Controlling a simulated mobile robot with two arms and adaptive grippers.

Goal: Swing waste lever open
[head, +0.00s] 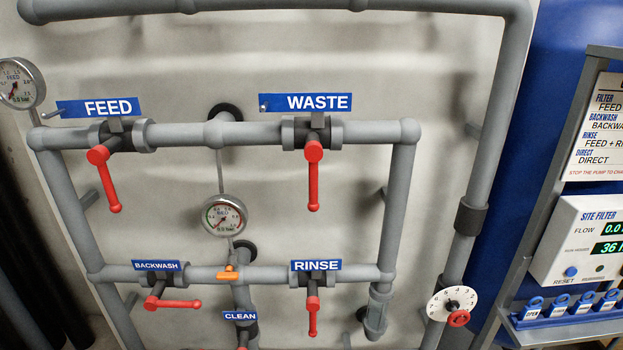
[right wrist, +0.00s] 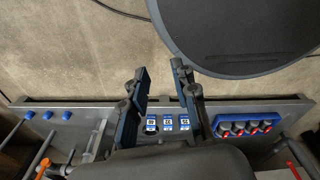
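The waste lever (head: 313,180) is red and hangs straight down from its valve on the upper grey pipe, right under the blue WASTE sign (head: 319,103). It lies across the pipe's run. No gripper is near it in the head view. My right gripper (right wrist: 162,75) shows in the right wrist view with its two dark fingers apart and nothing between them. It is above a grey rail or tray with small tags. My left gripper is in neither view.
The red feed lever (head: 105,180) hangs down on the left. The backwash lever (head: 172,302) lies sideways; the rinse lever (head: 313,308) points down. A round gauge (head: 224,216) sits between the pipes. A display panel (head: 590,240) stands at right. The wall around the waste lever is clear.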

